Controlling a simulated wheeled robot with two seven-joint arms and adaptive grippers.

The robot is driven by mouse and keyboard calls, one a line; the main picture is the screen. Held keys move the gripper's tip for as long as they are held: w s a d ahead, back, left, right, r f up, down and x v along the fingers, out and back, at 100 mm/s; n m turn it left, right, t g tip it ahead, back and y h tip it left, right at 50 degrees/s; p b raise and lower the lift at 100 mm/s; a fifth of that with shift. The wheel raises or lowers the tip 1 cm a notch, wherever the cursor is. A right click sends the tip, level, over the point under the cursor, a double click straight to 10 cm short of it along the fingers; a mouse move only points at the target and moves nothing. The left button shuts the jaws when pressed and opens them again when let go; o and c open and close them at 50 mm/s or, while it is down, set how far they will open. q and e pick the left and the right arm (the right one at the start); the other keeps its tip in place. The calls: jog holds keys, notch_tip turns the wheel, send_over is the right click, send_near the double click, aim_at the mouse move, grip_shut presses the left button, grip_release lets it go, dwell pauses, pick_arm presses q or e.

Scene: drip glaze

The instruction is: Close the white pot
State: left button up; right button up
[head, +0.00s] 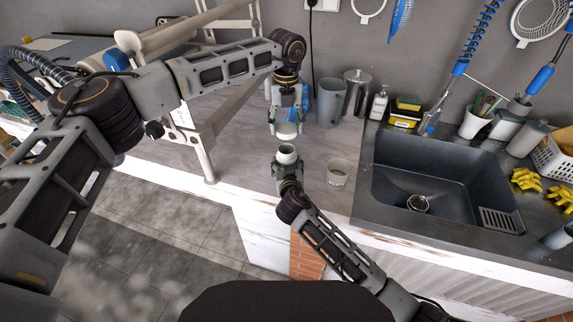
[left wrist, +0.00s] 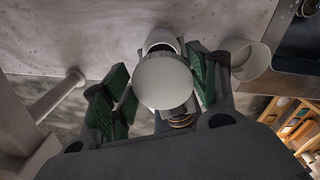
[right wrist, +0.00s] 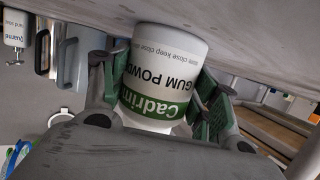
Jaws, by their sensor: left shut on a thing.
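The white pot (head: 286,152) stands upright, open at the top, near the counter's front edge. In the right wrist view the pot (right wrist: 163,75) appears upside down, with a green band and "GUM POWDER" lettering. My right gripper (head: 287,165) has its green-padded fingers against both sides of the pot. My left gripper (head: 287,122) is shut on the white round lid (head: 286,131) and holds it above the pot, apart from it. In the left wrist view the lid (left wrist: 163,80) hides part of the pot (left wrist: 162,40).
A pale cup (head: 338,173) stands right of the pot. A grey pitcher (head: 330,103) and a metal canister (head: 356,92) stand behind, beside the dark sink (head: 440,180). A pale wooden frame (head: 207,160) rises left of my left gripper. Bare counter (head: 240,165) lies left of the pot.

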jog(key=c, duration=0.8)
pick_arm(q)
jog(key=shift+f, duration=2.45)
jog(key=shift+f, duration=0.15)
jog(key=shift+f, duration=0.75)
jog(key=shift+f, duration=0.55)
pick_arm(e)
grip_shut()
